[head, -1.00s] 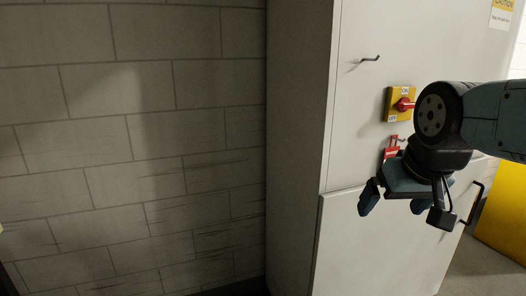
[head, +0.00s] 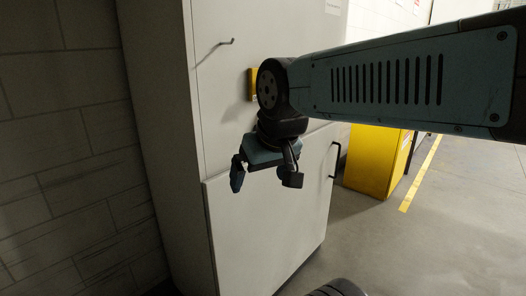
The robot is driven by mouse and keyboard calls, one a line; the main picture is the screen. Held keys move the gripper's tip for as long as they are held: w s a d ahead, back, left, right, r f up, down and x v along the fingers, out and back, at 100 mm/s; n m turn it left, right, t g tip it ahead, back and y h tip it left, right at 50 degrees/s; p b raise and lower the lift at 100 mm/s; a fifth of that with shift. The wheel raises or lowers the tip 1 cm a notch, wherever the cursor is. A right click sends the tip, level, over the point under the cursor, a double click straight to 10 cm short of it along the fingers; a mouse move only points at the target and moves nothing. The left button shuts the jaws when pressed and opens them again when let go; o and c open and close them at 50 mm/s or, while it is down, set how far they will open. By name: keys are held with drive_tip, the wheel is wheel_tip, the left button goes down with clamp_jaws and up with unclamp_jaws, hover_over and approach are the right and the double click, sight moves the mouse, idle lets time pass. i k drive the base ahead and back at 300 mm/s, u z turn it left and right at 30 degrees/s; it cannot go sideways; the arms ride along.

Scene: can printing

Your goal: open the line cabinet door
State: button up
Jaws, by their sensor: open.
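The line cabinet (head: 160,120) is tall and pale grey, and stands left of centre. Its front has an upper panel and a lower door (head: 255,225), which sits shut. A black bar handle (head: 336,160) is on the right edge of the lower door. My gripper (head: 258,184) hangs in front of the cabinet, left of the handle in the picture, with its fingers pointing down, spread and empty. It appears apart from the handle. My arm hides most of the yellow switch plate (head: 252,85) on the upper panel.
A small hook (head: 227,42) sticks out of the upper panel. A yellow box-like unit (head: 375,160) stands on the floor right of the cabinet. A block wall (head: 65,150) is at the left. Open floor (head: 450,230) with a yellow line lies at the right.

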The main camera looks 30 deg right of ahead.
sight(260, 235)
drive_tip(key=k, duration=1.25)
drive_tip(key=z, duration=0.55)
drive_tip(key=i, duration=0.95)
drive_tip(key=z, duration=0.65)
drive_tip(key=i, duration=0.7)
drive_tip(key=u, duration=0.05)
